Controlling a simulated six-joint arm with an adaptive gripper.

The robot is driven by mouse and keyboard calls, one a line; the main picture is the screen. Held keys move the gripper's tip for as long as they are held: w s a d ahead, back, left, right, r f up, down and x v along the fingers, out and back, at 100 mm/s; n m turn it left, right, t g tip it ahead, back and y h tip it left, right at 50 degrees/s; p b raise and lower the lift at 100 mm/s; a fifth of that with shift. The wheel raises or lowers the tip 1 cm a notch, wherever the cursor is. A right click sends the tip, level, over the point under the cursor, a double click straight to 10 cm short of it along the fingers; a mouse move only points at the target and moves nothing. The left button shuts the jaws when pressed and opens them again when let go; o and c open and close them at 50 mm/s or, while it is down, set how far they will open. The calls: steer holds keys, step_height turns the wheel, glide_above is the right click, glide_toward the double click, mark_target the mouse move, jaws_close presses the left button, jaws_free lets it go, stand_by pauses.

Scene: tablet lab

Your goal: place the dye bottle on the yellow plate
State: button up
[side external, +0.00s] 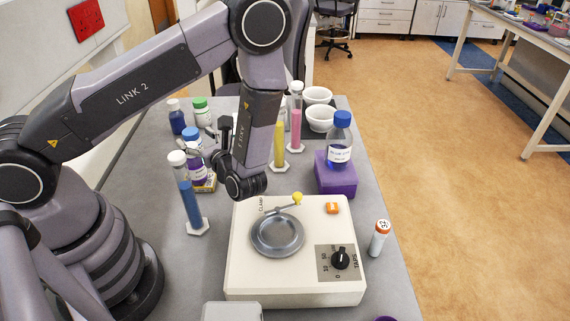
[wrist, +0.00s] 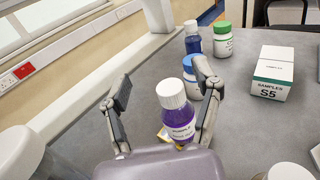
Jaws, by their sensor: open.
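A purple bottle with a white cap and a white label (wrist: 180,122), which looks like the dye bottle, stands upright between my fingers in the wrist view. In the side view the purple bottle (side external: 198,174) is partly hidden. The yellow plate (side external: 207,186) shows at its foot, and a small yellow edge (wrist: 163,135) shows there in the wrist view. The bottle appears to stand on the plate. My gripper (wrist: 163,85) is open, with one finger on each side of the bottle. The right finger is close to it; I cannot tell if they touch.
A blue-capped bottle (wrist: 190,80) stands just behind the right finger. A blue cylinder (side external: 190,205) stands in front of the purple bottle. Yellow (side external: 279,145) and pink (side external: 296,130) cylinders stand right of my gripper. A white device (side external: 245,275) fills the front. A samples box (wrist: 272,72) is farther right.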

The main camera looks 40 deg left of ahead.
steer(key=s+d+r+n+t+h, duration=0.1)
steer(key=s+r+n+h, duration=0.3)
steer(key=r, duration=0.4)
steer(key=s+d+r+n+t+h, duration=0.1)
steer(key=s+d+r+n+h, duration=0.3)
steer(key=r+n+h, duration=0.3)
steer(key=s+d+r+n+t+h, duration=0.1)
steer(key=s+d+r+n+h, duration=0.1)
steer(key=s+r+n+h, duration=0.4)
step_height(320, 180, up, 4)
steer(key=shift+s+d+r+n+t, duration=0.15)
steer(key=shift+n+t, duration=0.25)
steer(key=shift+n, duration=0.7)
